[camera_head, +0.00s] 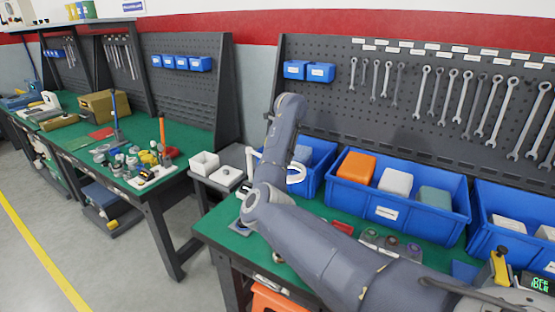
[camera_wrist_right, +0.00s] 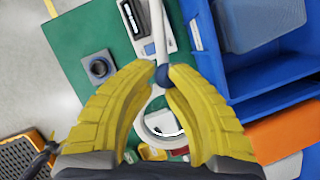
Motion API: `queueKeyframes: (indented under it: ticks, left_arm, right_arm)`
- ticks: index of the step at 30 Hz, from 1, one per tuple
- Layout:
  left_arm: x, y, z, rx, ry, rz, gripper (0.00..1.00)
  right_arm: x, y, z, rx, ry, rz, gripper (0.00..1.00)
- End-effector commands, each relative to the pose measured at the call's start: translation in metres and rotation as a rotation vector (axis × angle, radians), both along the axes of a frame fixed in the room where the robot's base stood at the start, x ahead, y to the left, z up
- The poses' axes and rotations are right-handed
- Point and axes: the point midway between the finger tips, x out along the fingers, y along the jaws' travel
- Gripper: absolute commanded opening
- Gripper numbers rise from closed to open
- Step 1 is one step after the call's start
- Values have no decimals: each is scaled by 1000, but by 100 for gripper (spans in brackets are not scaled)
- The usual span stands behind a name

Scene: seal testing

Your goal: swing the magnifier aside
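The magnifier has a white arm and a white ring. In the head view its white ring (camera_head: 299,172) shows beside my right arm, which hides much of it. In the right wrist view the white arm (camera_wrist_right: 157,28) comes down from the top to a dark blue knob (camera_wrist_right: 163,75), with the ring (camera_wrist_right: 148,128) below it. My right gripper (camera_wrist_right: 163,73) has its yellow fingertips closed in on both sides of the knob, apparently touching it. The right gripper's fingers are hidden in the head view. My left gripper is in neither view.
Blue bins (camera_head: 359,202) with orange, white and green blocks line the back of the green bench (camera_head: 213,223). A pegboard (camera_head: 420,95) with several wrenches stands behind. A white device (camera_wrist_right: 136,18) lies beside the magnifier arm. A dark square fixture (camera_wrist_right: 98,67) sits left of the gripper.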

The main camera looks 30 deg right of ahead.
Motion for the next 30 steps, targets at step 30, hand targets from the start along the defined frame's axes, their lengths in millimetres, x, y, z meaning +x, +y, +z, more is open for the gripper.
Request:
queueKeyframes:
  ticks: [30]
  left_arm:
    - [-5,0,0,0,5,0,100]
  right_arm:
    - [-4,5,11,8,2,4,47]
